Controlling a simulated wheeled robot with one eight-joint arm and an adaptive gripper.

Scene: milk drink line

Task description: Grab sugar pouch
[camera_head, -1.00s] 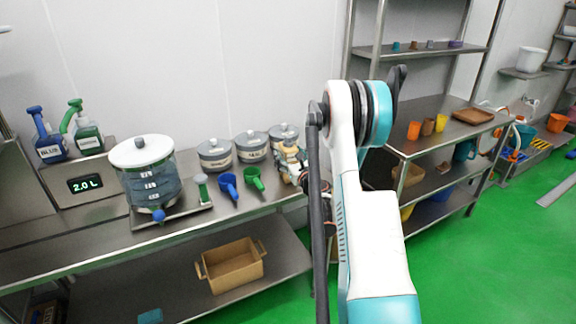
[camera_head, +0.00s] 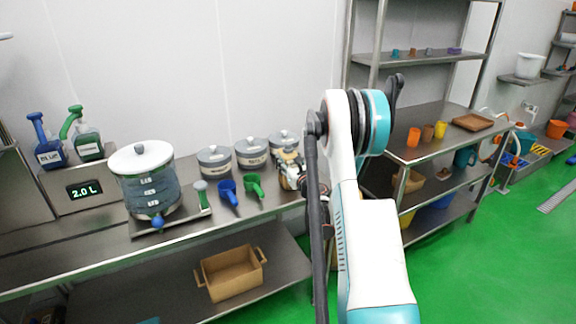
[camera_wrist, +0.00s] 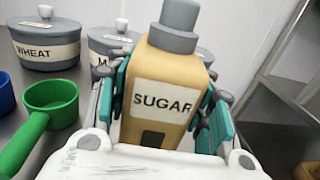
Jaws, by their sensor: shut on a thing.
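The sugar pouch (camera_wrist: 172,72) is a tan container with a grey cap and a white SUGAR label, upright in the middle of the wrist view. My gripper (camera_wrist: 166,110) is shut on it, with a teal-padded finger at each side. In the head view, the sugar pouch (camera_head: 290,156) shows small at the right part of the counter, in front of the grey pots. My gripper (camera_head: 291,176) is there too, partly hidden by my arm. Whether the pouch touches the counter cannot be told.
Lidded grey pots stand behind, one labelled WHEAT (camera_wrist: 46,40). A green scoop (camera_wrist: 48,108) and blue scoop (camera_head: 228,190) lie to the left. A large clear dispenser (camera_head: 148,185) stands further left. A shelf rack (camera_head: 440,110) with cups stands at right.

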